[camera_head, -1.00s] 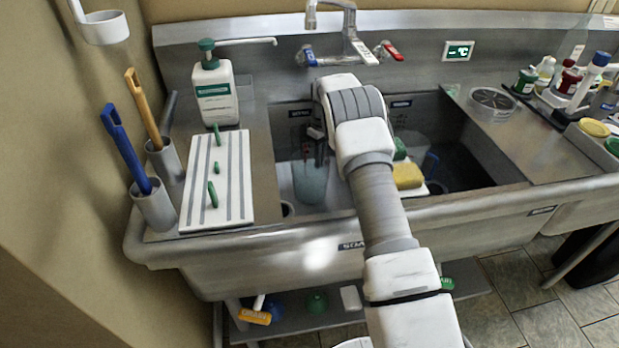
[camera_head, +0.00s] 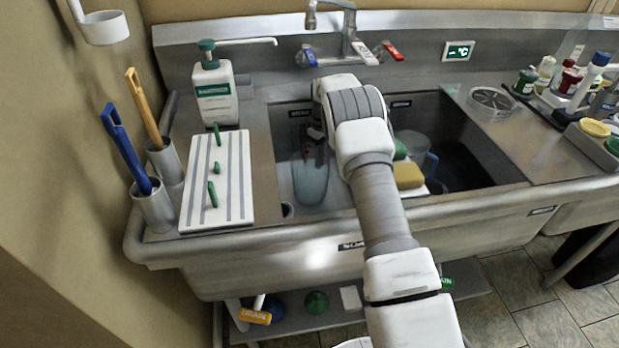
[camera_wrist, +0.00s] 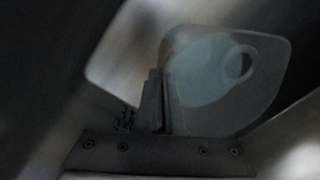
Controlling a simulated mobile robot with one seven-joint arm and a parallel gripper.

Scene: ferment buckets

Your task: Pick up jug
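A translucent bluish jug (camera_head: 310,184) is in the left part of the sink in the head view, just below my gripper (camera_head: 312,152). It looks tilted there. In the wrist view the jug (camera_wrist: 210,85) lies beyond and to the right of the fingers, with its handle opening at the right. The fingers of my gripper (camera_wrist: 162,78) are close together in the wrist view and appear to pinch the jug's thin wall. The dim, blurred view hides the exact contact. My arm covers part of the sink's middle.
A clear vessel with a blue handle (camera_head: 418,150) and a sponge (camera_head: 408,175) are right of my arm. The faucet (camera_head: 350,40) is behind. The sink's front rim (camera_head: 300,231) bounds the near side.

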